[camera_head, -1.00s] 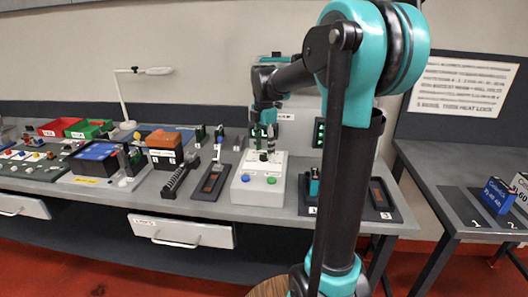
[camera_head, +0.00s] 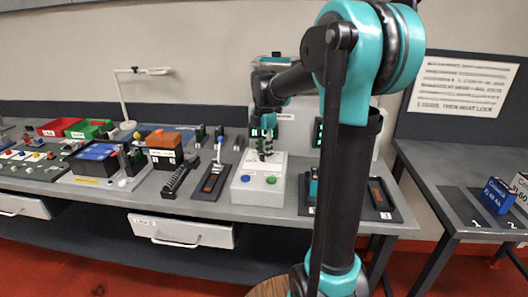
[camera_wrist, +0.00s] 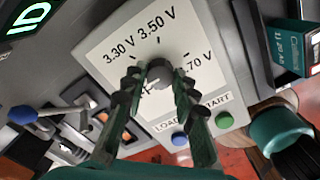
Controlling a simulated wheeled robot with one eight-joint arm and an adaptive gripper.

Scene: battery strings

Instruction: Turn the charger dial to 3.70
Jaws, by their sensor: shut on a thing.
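The charger (camera_head: 243,180) is a pale box on the bench with a blue button and a green button at its front. In the wrist view its face (camera_wrist: 112,48) carries the labels 3.30 V, 3.50 V and a partly covered one ending in .70 V. The dark round dial (camera_wrist: 160,68) sits below these labels. My gripper (camera_wrist: 159,76) has its green fingers closed on either side of the dial. In the head view my gripper (camera_head: 265,152) points down at the charger top, covering most of the dial. I cannot tell which value the dial points at.
The blue button (camera_wrist: 180,139) and green button (camera_wrist: 224,120) lie close to my fingers, by the LOAD and START labels. A lever fixture (camera_head: 213,176) stands left of the charger.

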